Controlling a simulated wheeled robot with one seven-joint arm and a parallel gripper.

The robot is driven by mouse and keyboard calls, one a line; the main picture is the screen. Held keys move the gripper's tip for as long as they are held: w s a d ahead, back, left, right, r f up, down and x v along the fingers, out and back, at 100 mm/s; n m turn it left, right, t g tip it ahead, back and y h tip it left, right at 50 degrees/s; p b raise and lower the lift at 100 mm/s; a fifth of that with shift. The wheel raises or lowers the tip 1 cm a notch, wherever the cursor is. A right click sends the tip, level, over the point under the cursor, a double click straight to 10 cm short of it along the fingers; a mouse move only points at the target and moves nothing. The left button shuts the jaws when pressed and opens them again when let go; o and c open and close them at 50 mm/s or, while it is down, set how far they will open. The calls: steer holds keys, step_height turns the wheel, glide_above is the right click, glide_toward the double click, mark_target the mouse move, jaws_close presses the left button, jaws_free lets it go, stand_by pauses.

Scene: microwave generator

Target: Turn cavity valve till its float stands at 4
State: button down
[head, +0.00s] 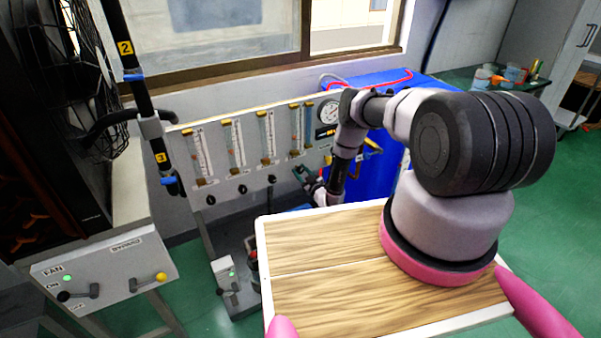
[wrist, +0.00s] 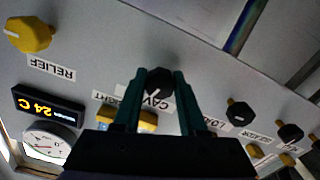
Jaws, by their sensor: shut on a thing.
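The black cavity valve knob (wrist: 159,82) sits between the two fingers of my gripper (wrist: 158,92) in the wrist view, which looks upside down. Its label beside it is partly covered by a finger; "CAV" shows. The fingers are shut on the knob's sides. In the head view my gripper (head: 309,180) is at the panel's right part and hides this knob. Several upright flow tubes stand above the knobs, one of them just above my gripper (head: 296,128). The float and scale figures are too small to read.
Other black knobs, one labelled LOAD (wrist: 240,113), sit beside it. A yellow relief knob (wrist: 28,35), a 24 C display (wrist: 48,105) and a pressure gauge (head: 328,112) are near.

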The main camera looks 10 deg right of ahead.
steer(key=shift+n, duration=0.5)
steer(key=shift+c, duration=2.3)
jaws_free()
steer(key=v, duration=1.1)
steer(key=shift+w+r, duration=0.1)
steer(key=shift+w, duration=0.05)
